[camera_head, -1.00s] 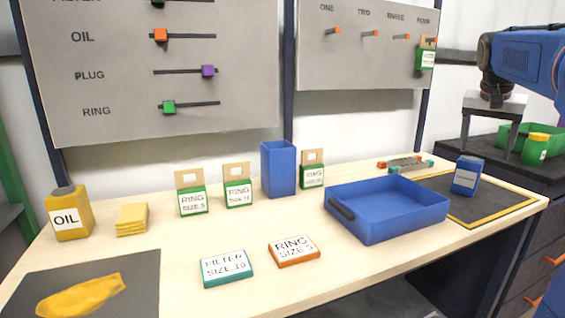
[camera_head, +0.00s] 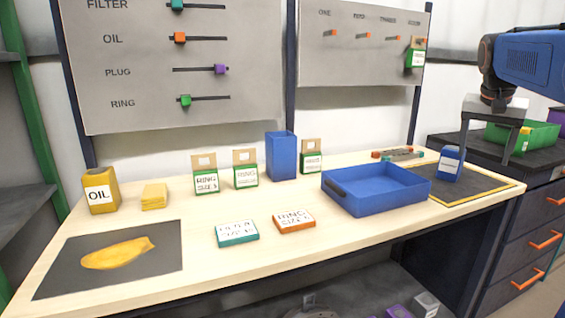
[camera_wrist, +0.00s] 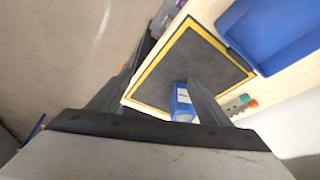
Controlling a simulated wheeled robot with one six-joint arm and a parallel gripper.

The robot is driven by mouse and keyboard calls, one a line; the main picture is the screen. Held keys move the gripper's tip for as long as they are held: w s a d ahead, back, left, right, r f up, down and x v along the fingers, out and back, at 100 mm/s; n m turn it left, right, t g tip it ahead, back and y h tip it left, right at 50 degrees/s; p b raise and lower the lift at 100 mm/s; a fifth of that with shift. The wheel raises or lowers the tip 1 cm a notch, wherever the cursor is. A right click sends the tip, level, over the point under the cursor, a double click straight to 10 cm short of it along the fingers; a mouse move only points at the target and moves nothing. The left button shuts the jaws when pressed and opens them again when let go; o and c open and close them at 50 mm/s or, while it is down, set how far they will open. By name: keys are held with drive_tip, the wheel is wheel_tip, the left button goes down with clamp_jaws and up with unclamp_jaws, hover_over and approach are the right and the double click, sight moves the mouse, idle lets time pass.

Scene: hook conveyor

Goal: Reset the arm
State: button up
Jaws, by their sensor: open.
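My gripper (camera_head: 488,152) is open and empty at the right of the head view, fingers pointing down. It appears in front of the table's right end and the dark cabinet. In the wrist view its two dark fingers (camera_wrist: 158,88) are spread apart. A blue labelled container (camera_head: 450,164) stands upright on a dark mat with a yellow border (camera_head: 490,190). In the wrist view the container (camera_wrist: 182,103) shows beside the right finger, which partly overlaps it in the picture.
A blue tray (camera_head: 375,200) lies left of the mat. Labelled green packets, a blue bin (camera_head: 281,155), a yellow oil can (camera_head: 100,190) and two flat boxes stand on the table. A dark cabinet (camera_head: 535,190) with a green crate stands right. Bare floor shows in the wrist view.

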drive_tip(key=s+a+f+n+t+y, duration=0.1)
drive_tip(key=s+a+f+n, duration=0.5)
drive_tip(key=s+a+f, duration=1.2)
drive_tip(key=s+a+y, duration=0.1)
drive_tip(key=a, duration=0.3)
drive_tip(key=shift+s+n, duration=0.3)
drive_tip(key=shift+n, duration=0.1)
drive_tip(key=s+a+f, duration=0.1)
drive_tip(key=s+f, duration=0.1)
drive_tip(key=f, duration=0.1)
drive_tip(key=s+a+f+n, duration=0.1)
drive_tip(key=s+f, duration=0.1)
drive_tip(key=f, duration=0.1)
drive_tip(key=s+a+f+n+y, duration=0.1)
drive_tip(key=s+f, duration=0.1)
drive_tip(key=s, duration=0.1)
drive_tip(key=shift+s+a+f+t, duration=0.1)
drive_tip(key=shift+a+f+t, duration=0.2)
drive_tip(key=shift+f, duration=0.1)
drive_tip(key=shift+c, duration=0.4)
